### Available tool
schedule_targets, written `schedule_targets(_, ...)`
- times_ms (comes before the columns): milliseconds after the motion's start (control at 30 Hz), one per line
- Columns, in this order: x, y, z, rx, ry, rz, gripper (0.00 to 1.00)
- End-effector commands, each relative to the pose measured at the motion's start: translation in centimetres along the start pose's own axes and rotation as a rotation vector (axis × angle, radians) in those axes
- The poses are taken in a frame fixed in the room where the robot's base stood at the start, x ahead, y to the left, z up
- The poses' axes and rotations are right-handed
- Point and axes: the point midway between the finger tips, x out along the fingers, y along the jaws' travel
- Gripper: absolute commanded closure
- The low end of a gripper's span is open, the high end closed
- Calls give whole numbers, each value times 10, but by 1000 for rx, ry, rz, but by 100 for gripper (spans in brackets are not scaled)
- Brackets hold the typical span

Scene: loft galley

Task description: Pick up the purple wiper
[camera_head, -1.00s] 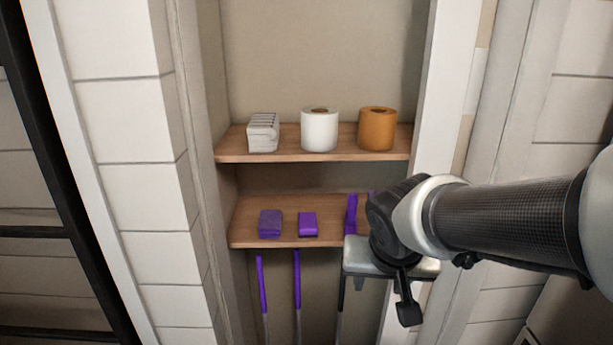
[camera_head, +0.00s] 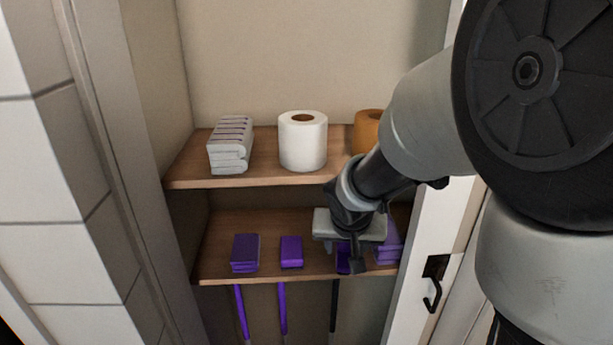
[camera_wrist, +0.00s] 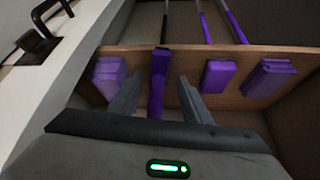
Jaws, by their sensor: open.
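The purple wiper (camera_head: 343,259) is on the lower shelf, mostly hidden behind my gripper (camera_head: 347,246) in the head view. In the wrist view, the wiper (camera_wrist: 157,85) is a narrow purple piece with a darker end. It lies between the two spread fingers of my gripper (camera_wrist: 160,79), with a gap visible on each side. My gripper is open and holds nothing.
A purple sponge (camera_head: 291,251) and a stack of purple cloths (camera_head: 245,253) lie left of the wiper; another purple stack (camera_head: 388,246) is right. The upper shelf (camera_head: 262,165) holds a white roll (camera_head: 303,142), orange roll and white pack. Purple-handled poles (camera_head: 283,309) hang below.

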Motion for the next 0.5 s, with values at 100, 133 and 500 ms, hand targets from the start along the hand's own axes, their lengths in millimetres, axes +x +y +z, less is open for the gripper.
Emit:
schedule_targets(100,8,1,-17,3,-2,3,56)
schedule_targets(133,9,1,-19,1,-2,2,56)
schedule_targets(500,29,1,-54,3,-2,1,56)
